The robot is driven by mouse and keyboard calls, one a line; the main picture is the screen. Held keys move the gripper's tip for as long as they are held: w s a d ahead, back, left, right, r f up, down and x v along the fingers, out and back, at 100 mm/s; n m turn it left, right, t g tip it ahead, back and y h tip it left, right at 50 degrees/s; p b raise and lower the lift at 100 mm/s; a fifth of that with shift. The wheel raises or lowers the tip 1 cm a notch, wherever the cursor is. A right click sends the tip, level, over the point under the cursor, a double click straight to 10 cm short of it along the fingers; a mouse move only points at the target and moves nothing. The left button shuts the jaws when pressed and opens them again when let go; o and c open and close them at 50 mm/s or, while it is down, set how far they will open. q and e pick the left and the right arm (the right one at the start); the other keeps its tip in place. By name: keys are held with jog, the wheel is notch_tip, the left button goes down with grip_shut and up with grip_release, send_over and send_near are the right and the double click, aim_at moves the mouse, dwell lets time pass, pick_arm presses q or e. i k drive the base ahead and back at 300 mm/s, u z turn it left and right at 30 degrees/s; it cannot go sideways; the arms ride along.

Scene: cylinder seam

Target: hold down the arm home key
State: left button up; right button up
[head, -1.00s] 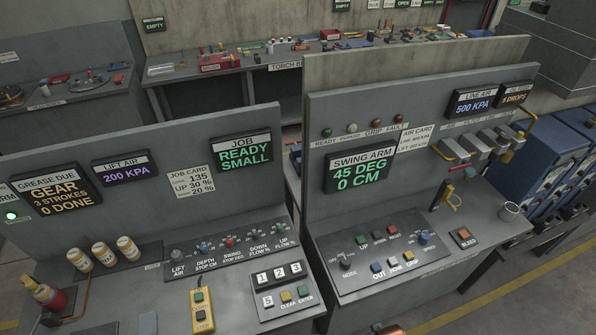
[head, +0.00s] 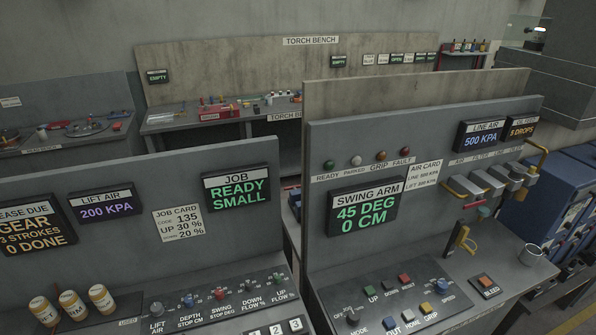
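The pale home key (head: 410,314) sits in the lower row of the swing arm panel (head: 345,297), between the blue out key (head: 393,321) and the yellow grip key (head: 426,308). Nothing touches it in view. The upper row has a green up key (head: 370,290), a grey down key (head: 388,284) and a red reset key (head: 404,278). A mode knob (head: 352,315) is at left and a speed knob (head: 442,286) at right. The swing arm display (head: 363,211) reads 45 DEG, 0 CM. Neither of my grippers is in view.
The left console has a job display (head: 236,186) reading READY SMALL, and a row of knobs (head: 218,301). A yellow hook-like handle (head: 466,240), a bleed button (head: 485,283) and a mug (head: 529,253) stand right of the panel. A gap separates the two consoles.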

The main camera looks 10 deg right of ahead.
aim_at(408, 314)
jog(key=z, duration=1.4)
